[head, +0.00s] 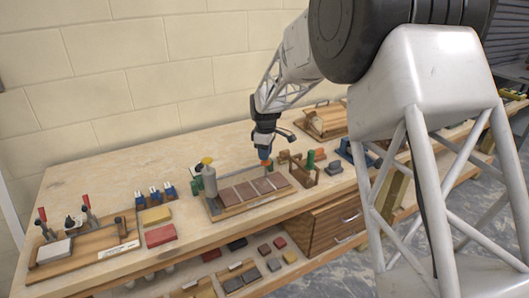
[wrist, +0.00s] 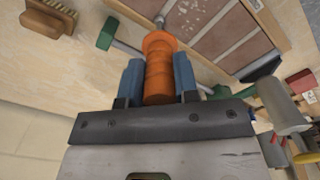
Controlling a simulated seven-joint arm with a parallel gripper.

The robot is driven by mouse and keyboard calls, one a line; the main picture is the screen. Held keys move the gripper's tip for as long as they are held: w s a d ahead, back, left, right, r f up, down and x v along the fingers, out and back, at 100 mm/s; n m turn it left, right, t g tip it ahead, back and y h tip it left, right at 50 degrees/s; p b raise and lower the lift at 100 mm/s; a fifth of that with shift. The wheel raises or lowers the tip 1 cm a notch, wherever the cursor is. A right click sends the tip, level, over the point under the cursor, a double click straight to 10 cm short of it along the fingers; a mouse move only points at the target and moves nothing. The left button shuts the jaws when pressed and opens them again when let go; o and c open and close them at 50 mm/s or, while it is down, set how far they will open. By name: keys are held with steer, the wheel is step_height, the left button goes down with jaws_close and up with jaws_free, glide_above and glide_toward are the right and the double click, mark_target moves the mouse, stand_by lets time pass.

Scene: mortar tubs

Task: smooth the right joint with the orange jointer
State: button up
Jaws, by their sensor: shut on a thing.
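The orange jointer (head: 265,163) is upright in my gripper (head: 266,155), above the back right part of the brick panel (head: 228,197). In the wrist view my gripper (wrist: 158,78) has its two blue fingers closed on the jointer's ribbed orange handle (wrist: 158,62). A short metal part shows beyond the handle; whether it touches the panel I cannot tell. The panel holds several reddish-brown bricks in a wooden frame, with pale joints between them. The right joint (head: 270,183) is a thin pale line between the right-hand bricks. The panel also shows in the wrist view (wrist: 241,35).
A green-handled tool (wrist: 107,33) and a wooden brush (wrist: 48,15) lie near the jointer. Clear bench top (head: 110,165) lies behind, to the left.

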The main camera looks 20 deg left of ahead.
steer(key=shift+s+d+f, duration=0.1)
steer(key=shift+s+d, duration=0.2)
steer(key=shift+s+d, duration=0.2)
stand_by(0.4)
steer(key=shift+s+d, duration=0.3)
steer(key=shift+s, duration=0.05)
steer(key=shift+s+d, duration=0.15)
stand_by(0.4)
steer(key=shift+s+d, duration=0.3)
steer(key=shift+d, duration=0.05)
steer(key=shift+s, duration=0.1)
stand_by(0.4)
steer(key=shift+s+d, duration=0.1)
steer(key=shift+d, duration=0.05)
steer(key=shift+s+d, duration=0.4)
steer(key=shift+s+d, duration=0.1)
stand_by(0.5)
